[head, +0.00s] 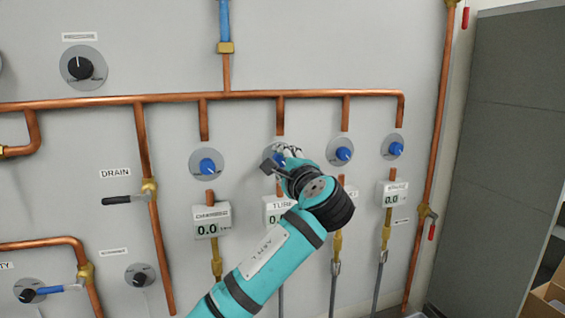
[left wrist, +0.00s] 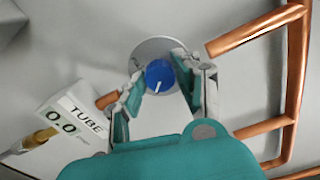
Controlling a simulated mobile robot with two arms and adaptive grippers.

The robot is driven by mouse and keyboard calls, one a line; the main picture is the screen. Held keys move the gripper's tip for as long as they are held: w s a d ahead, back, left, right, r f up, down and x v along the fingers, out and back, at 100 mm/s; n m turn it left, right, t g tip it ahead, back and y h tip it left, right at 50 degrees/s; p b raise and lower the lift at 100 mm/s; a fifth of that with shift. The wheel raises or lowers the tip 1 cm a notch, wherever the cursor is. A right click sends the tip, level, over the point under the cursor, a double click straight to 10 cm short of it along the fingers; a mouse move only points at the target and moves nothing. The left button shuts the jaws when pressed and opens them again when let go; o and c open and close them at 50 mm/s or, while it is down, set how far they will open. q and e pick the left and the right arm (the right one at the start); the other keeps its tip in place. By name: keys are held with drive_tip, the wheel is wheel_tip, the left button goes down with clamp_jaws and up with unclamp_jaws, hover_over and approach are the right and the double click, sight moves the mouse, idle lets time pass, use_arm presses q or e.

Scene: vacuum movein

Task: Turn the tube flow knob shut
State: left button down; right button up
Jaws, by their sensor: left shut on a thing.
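The tube flow knob is a round blue knob (left wrist: 158,73) with a white pointer line, on a grey round plate on the wall panel. In the left wrist view it sits between the two fingers of my left gripper (left wrist: 155,84), which is shut on it. In the head view my left gripper (head: 281,157) reaches this knob from below and hides most of it. The TUBE readout (head: 277,212) below the knob is partly covered by my arm. It also shows in the left wrist view (left wrist: 72,117) and reads 0.0. My right gripper is not in view.
Similar blue knobs sit at left (head: 207,166) and right (head: 342,153), with another farther right (head: 394,149). A copper pipe (head: 180,98) runs above them, with branches going down. A black DRAIN lever (head: 122,199) is at left. A grey cabinet (head: 505,130) stands at right.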

use_arm(q)
drive_tip(key=shift+f, duration=0.1)
drive_tip(key=c, duration=0.9)
unclamp_jaws()
drive_tip(key=shift+c, duration=0.2)
drive_tip(key=shift+s+d, duration=0.1)
drive_tip(key=v, duration=1.1)
drive_tip(key=shift+s, duration=0.35)
drive_tip(key=shift+d, duration=0.1)
